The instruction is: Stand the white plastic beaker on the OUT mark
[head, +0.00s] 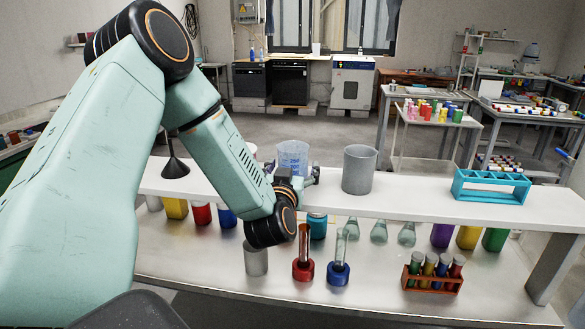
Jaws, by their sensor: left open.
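A translucent, pale bluish-white beaker (292,153) with blue markings stands upright on the raised white shelf; it looks like the white plastic beaker. My left gripper (304,178) is at the shelf in front of the beaker, low at its base. It is open, and part of it is hidden behind my own wrist. I cannot tell whether its fingers touch the beaker. I cannot make out an OUT mark. My right gripper is not in view.
A grey cup (359,171) stands on the shelf right of the beaker, with a turquoise rack (491,187) further right. A black funnel (176,166) is at left. Below are a red tube stand (303,270), a blue one (338,274) and a tube rack (432,284). A white oven-like cabinet (352,84) stands behind.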

